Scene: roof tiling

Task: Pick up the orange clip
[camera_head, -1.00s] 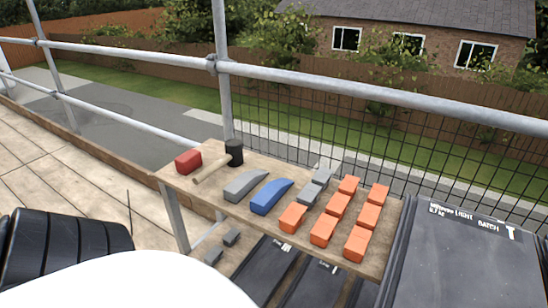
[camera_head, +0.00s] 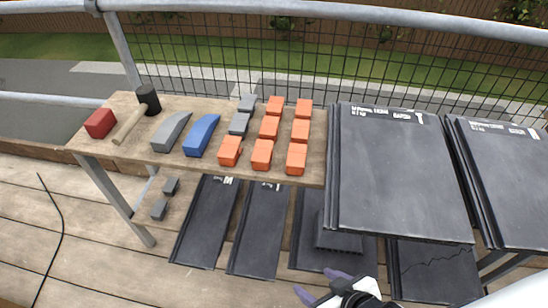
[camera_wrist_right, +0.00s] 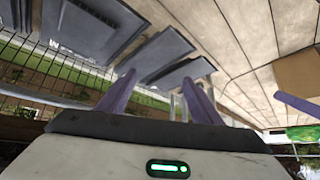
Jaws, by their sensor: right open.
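Several orange clips (camera_head: 262,154) stand in rows on the right part of the wooden bench (camera_head: 210,172) in the head view. They are small orange blocks. The rightmost column has one at the bench's front edge (camera_head: 296,158). My right gripper (camera_head: 321,285) shows at the bottom of the head view, with purple fingers, below and in front of the bench and well apart from the clips. In the right wrist view my right gripper (camera_wrist_right: 156,98) is open with nothing between its fingers. No orange clip shows in that view. My left gripper is not in view.
Grey clips (camera_head: 239,123), a grey wedge (camera_head: 171,131), a blue wedge (camera_head: 202,134), a red block (camera_head: 100,122) and a black-headed mallet (camera_head: 148,100) share the bench. Dark tile stacks (camera_head: 392,180) stand to the right. More tiles lie below. A metal rail (camera_head: 330,12) runs behind.

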